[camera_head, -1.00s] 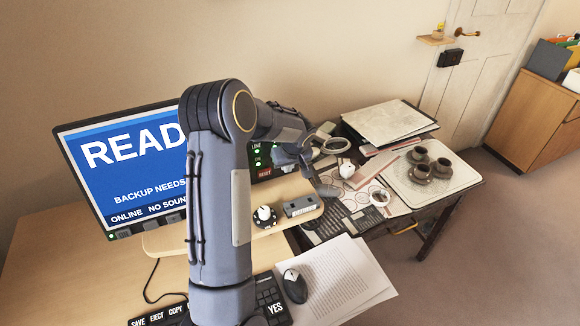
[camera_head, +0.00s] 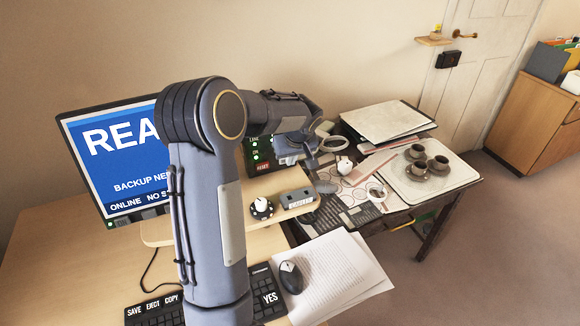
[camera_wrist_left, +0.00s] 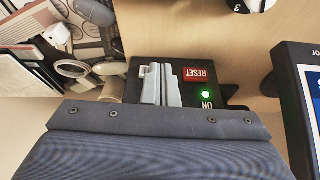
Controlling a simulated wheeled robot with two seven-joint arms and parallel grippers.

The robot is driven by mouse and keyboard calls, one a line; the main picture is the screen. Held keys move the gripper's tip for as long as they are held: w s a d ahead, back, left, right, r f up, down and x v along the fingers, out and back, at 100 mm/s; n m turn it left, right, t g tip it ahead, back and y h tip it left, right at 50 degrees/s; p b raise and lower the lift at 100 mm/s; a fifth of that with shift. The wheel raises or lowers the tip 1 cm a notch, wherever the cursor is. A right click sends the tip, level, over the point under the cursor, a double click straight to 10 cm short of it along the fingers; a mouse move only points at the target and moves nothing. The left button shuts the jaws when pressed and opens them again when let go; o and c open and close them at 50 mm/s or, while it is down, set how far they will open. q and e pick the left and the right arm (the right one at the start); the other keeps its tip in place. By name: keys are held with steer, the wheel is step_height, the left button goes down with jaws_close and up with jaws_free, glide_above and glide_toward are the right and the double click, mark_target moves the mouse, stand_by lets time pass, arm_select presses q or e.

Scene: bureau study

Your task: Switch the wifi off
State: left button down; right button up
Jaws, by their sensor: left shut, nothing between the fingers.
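A black box (camera_head: 250,152) with green lights and a red RESET label stands at the back of the raised wooden shelf, right of the monitor. In the left wrist view the box (camera_wrist_left: 222,88) shows its red RESET label and a lit green light marked ON. My left gripper (camera_head: 311,165) is at the box's right side in the head view. In the wrist view its shut, empty fingers (camera_wrist_left: 161,84) overlap the box's face beside the RESET label; I cannot tell whether they touch it. The arm and gripper hide part of the box. My right gripper is not in view.
The monitor (camera_head: 115,165) stands left, partly behind my arm. A round dial (camera_head: 262,209) and a small grey switch box (camera_head: 298,198) sit on the shelf. A mouse (camera_head: 291,277) lies on papers in front. A cluttered side table (camera_head: 455,180) with cups stands right.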

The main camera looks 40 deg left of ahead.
arm_select(q)
steer(key=v, duration=0.3)
steer(key=shift+s+d+r, duration=0.1)
steer(key=shift+r, duration=0.25)
steer(key=shift+m, duration=0.3)
steer(key=p+x, duration=0.1)
steer(key=x, duration=0.2)
steer(key=p+x, duration=0.2)
steer(key=x, duration=0.1)
steer(key=w+d+p+x, duration=0.1)
steer(key=x, duration=0.2)
steer(key=shift+w+f, duration=0.2)
steer(key=shift+f, duration=0.1)
steer(key=w+a+p, duration=0.2)
steer(key=a, duration=0.1)
steer(key=shift+f, duration=0.15)
steer(key=shift+w+a, duration=0.2)
steer(key=shift+a, duration=0.05)
